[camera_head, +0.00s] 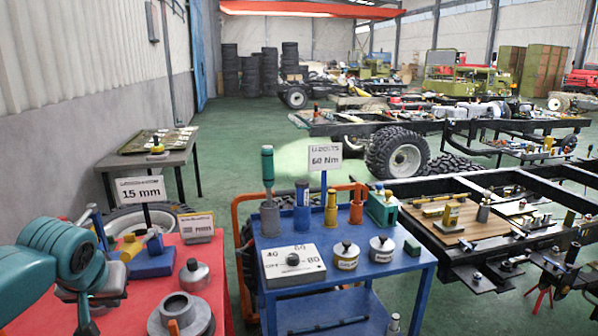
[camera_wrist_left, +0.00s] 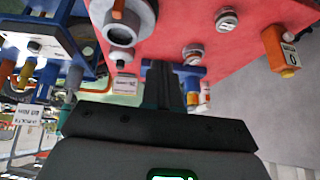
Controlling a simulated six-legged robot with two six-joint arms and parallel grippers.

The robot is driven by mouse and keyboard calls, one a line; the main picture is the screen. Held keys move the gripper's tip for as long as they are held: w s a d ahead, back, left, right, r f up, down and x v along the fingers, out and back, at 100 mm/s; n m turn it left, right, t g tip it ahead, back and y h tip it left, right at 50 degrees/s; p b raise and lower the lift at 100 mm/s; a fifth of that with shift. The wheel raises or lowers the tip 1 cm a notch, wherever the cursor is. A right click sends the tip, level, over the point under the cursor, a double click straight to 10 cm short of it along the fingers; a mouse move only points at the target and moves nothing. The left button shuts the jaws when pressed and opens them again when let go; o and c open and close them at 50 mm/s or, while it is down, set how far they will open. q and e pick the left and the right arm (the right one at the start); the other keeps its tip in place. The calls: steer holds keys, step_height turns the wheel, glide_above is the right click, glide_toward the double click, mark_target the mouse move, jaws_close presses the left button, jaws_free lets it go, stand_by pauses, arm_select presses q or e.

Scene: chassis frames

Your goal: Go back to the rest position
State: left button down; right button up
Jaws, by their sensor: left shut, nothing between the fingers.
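My left arm's teal and grey wrist is at the left of the head view, with the left gripper (camera_head: 87,318) pointing down over the red table (camera_head: 210,255). In the left wrist view the dark fingers of this gripper (camera_wrist_left: 168,75) are closed together and hold nothing. They appear in front of a blue item on the red surface; whether they touch it I cannot tell. My right gripper is not in view.
On the red table are a blue block-like tool (camera_head: 150,262), a lidded metal pot (camera_head: 194,274) and a grey ring-shaped part (camera_head: 180,315). A blue cart (camera_head: 400,268) with tools stands to the right. Black chassis frames (camera_head: 465,262) lie beyond. Green floor is open behind.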

arm_select(q)
steer(key=s+d+f+m+g+h+p, duration=0.15)
steer(key=d+f, duration=0.45)
steer(key=f, duration=0.6)
steer(key=s+d+f+m+g+h+p, duration=0.1)
steer(key=d+f+h, duration=0.2)
steer(key=d+f, duration=0.65)
steer(key=s+d+f+g+h, duration=0.1)
steer(key=s+d+f, duration=0.2)
steer(key=s+f, duration=0.6)
steer(key=s+d+f+n+g+p, duration=0.1)
steer(key=s+d+f+g, duration=0.1)
steer(key=s+f, duration=0.7)
steer(key=s+d, duration=0.1)
steer(key=s, duration=0.2)
steer(key=shift+s+h, duration=0.35)
steer(key=shift+s, duration=0.05)
steer(key=shift+w+f+n, duration=0.1)
steer(key=shift+n, duration=0.15)
